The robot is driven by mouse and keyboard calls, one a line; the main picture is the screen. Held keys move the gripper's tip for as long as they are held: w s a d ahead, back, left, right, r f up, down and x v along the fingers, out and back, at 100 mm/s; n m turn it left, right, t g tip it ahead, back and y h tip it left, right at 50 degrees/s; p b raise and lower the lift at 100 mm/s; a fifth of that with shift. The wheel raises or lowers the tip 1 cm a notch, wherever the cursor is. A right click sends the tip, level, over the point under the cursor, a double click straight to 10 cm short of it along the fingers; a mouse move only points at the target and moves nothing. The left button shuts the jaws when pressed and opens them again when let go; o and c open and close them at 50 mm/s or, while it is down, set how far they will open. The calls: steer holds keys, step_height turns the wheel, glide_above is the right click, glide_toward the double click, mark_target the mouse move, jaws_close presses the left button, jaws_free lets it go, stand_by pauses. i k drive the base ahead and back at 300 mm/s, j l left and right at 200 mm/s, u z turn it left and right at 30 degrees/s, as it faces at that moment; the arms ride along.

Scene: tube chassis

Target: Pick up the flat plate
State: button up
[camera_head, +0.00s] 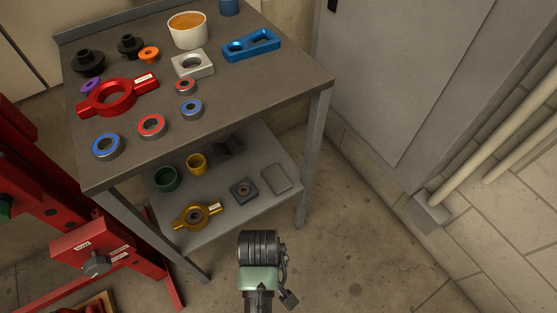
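A thin grey flat plate (276,178), roughly square with rounded corners, lies on the right part of the lower shelf (240,211) of the metal table. It lies flat and nothing covers it. The end of my arm with my gripper (259,249) shows at the bottom centre, in front of the shelf and apart from the plate. Its fingers cannot be made out, so I cannot tell whether it is open or shut. I see nothing held in it.
A dark square block (243,190), a gold flanged ring (196,215), a yellow cup (196,164) and a green cup (167,178) share the shelf. The tabletop (240,100) overhangs it. A table leg (313,160) stands right of the plate. Red equipment (95,245) stands left.

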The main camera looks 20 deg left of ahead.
mark_target(278, 183)
steer(key=i+j, duration=0.15)
steer(key=i, duration=0.2)
steer(key=i+j, duration=0.15)
steer(key=i, duration=0.2)
steer(key=i+j, duration=0.15)
steer(key=i, duration=0.2)
